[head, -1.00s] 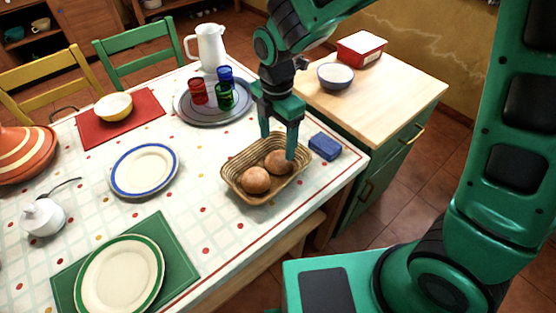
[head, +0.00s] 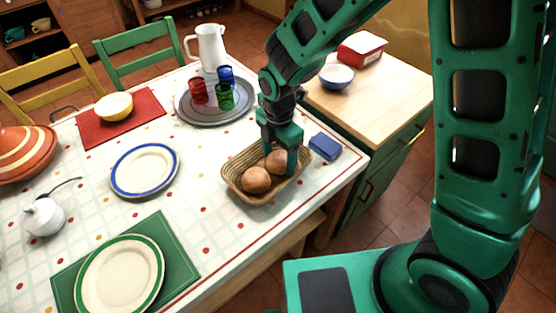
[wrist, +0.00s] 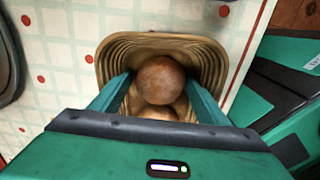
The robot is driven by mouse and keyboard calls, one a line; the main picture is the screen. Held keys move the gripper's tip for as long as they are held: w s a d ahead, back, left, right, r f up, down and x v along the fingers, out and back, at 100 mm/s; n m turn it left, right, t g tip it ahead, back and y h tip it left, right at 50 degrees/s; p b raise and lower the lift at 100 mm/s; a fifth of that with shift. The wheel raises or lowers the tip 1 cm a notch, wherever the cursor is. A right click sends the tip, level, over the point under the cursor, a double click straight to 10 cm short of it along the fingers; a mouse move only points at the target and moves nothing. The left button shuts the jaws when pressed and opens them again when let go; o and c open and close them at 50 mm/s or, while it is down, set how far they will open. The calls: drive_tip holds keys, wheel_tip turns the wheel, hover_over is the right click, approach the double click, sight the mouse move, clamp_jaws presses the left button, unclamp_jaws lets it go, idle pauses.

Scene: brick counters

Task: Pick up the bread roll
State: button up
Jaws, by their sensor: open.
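Two round brown bread rolls lie in a woven basket (head: 240,192) on the table. The front roll (head: 256,180) is fully visible; in the wrist view it shows as the upper roll (wrist: 160,79). The back roll (head: 275,162) is partly covered by my gripper (head: 279,160); in the wrist view this roll (wrist: 157,113) is mostly hidden behind the gripper body. My gripper is open, pointing down, with its fingers lowered into the basket on either side of the back roll. Whether a finger touches the roll I cannot tell.
A blue block (head: 325,146) lies right of the basket. A round tray (head: 187,113) with red, blue and green cups is behind it. A blue-rimmed plate (head: 145,169) is to the left. A wooden counter (head: 385,93) with a bowl (head: 336,76) stands at the back right.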

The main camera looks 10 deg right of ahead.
drive_tip(key=c, duration=0.8)
drive_tip(key=shift+r, duration=0.1)
